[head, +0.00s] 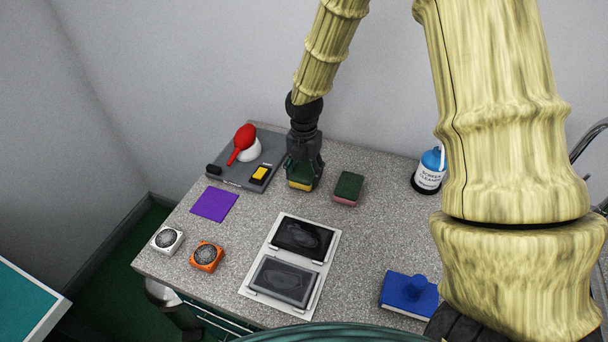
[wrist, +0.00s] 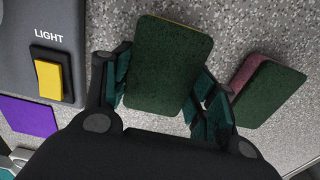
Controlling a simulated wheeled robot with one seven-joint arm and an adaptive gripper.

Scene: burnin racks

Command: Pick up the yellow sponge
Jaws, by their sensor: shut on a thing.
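The yellow sponge (head: 300,183) has a dark green top and stands at the back of the speckled table. My gripper (head: 302,172) points down over it in the head view, with a finger on each side. In the wrist view, the sponge's green face (wrist: 170,65) fills the space between my fingertips (wrist: 160,85), with a thin yellow edge at its top. My gripper is shut on the sponge. Whether the sponge touches the table or is just above it, I cannot tell.
A pink sponge with a green top (head: 348,188) lies close to the right. A grey panel (head: 224,178) with a red lever and yellow switch is close to the left. A purple cloth (head: 214,204), framed dark panels (head: 287,265) and a blue-capped bottle (head: 430,171) stand farther off.

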